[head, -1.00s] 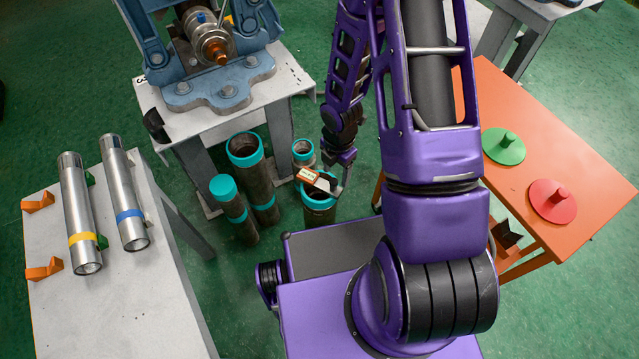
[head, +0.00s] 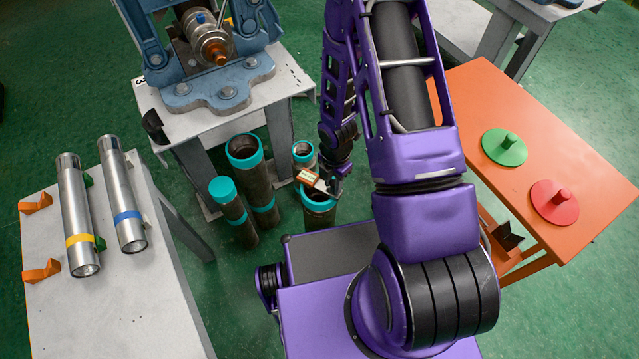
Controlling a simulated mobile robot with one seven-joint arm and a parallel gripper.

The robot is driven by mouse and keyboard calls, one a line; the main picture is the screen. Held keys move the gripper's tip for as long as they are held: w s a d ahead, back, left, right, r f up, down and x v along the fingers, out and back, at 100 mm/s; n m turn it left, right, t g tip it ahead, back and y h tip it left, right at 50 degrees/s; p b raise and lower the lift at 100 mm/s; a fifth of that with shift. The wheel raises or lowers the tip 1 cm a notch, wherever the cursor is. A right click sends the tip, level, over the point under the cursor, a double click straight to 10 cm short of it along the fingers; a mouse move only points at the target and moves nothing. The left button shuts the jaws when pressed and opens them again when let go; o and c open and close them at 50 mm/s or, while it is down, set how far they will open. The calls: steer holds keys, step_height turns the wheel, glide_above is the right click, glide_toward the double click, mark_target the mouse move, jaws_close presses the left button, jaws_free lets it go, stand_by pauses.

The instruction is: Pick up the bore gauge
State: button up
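My gripper (head: 334,186) is low beside my base, at the mouth of a teal-collared upright pipe (head: 319,204). Its fingers are small and partly hidden by my wrist, so their opening does not show. A small orange-edged block with a white face (head: 307,178) and a pale flat part sit right against the gripper, over the pipe mouth. I cannot tell whether this is the bore gauge, part of my gripper, or held. A green disc with a knob (head: 504,147) and a red disc with a knob (head: 554,202) lie on the orange table (head: 490,92). Nothing is clearly recognisable as the bore gauge.
Two silver pipes with yellow and blue bands (head: 76,215) lie on the grey table (head: 140,300) at left. A dark angled piece (head: 508,237) shows by the orange table's edge.

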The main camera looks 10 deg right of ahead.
mark_target(311, 187)
jaws_close()
stand_by(0.9)
step_height(311, 187, up, 9)
steer(key=shift+w+f+p, duration=0.1)
steer(key=shift+p, duration=0.75)
steer(key=shift+r, duration=0.35)
steer(key=shift+a+r+m, duration=0.15)
steer(key=shift+m, duration=0.25)
steer(key=a+m+b, duration=0.3)
steer(key=a+m, duration=0.3)
steer(key=m, duration=1.1)
steer(key=shift+f+b, duration=3.3)
steer(key=shift+f, duration=1.25)
